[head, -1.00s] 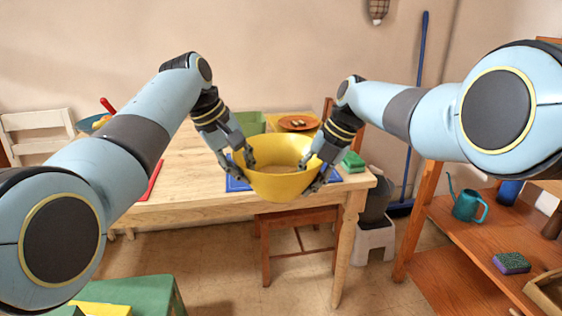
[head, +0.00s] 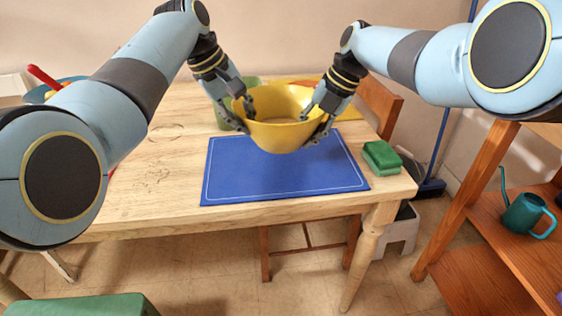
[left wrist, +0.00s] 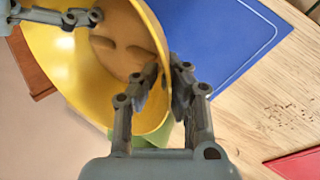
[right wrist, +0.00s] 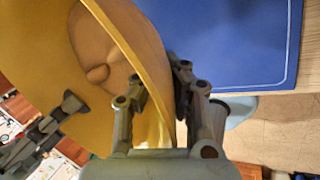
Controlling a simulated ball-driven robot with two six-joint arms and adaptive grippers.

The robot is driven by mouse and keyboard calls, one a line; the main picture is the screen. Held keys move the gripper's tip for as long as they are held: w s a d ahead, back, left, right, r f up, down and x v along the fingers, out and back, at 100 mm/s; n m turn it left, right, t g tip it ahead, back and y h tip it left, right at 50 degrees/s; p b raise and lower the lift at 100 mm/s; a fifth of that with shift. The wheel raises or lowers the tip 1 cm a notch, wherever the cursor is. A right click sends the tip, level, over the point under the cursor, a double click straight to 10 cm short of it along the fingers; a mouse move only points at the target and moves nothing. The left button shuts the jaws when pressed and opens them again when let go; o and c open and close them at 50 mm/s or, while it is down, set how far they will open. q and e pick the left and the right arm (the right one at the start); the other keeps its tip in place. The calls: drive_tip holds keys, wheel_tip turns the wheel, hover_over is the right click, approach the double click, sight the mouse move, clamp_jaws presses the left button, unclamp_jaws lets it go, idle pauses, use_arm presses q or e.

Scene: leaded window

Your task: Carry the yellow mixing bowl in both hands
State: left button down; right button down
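The yellow mixing bowl (head: 278,135) is held up between my two grippers, roughly level, and appears above the blue mat (head: 225,185) on the table. Something tan and smooth, like dough (left wrist: 125,50), lies inside it. My left gripper (head: 243,116) is shut on the bowl's left rim; the left wrist view (left wrist: 165,85) shows one finger inside and one outside the wall. My right gripper (head: 317,124) is shut on the right rim in the same way, as the right wrist view (right wrist: 160,90) shows. The bowl hides part of the mat's far edge.
A wooden table (head: 150,190) carries the mat, with a green sponge-like block (head: 381,157) at its right corner. A chair (head: 378,100) stands behind. A wooden shelf (head: 490,250) with a teal watering can (head: 527,215) is at right. The table's left part is mostly clear.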

use_arm(q)
drive_tip(key=shift+w+d+r, duration=0.1)
drive_tip(key=shift+d+r, duration=0.05)
drive_tip(key=shift+r, duration=0.1)
use_arm(e)
drive_tip(key=shift+w+a+r, duration=0.1)
drive_tip(key=shift+a+r, duration=0.1)
drive_tip(key=shift+r, duration=0.1)
use_arm(q)
drive_tip(key=shift+r, duration=0.1)
use_arm(e)
drive_tip(key=shift+r, duration=0.15)
use_arm(q)
drive_tip(key=shift+f, duration=0.2)
use_arm(e)
drive_tip(key=shift+f, duration=0.2)
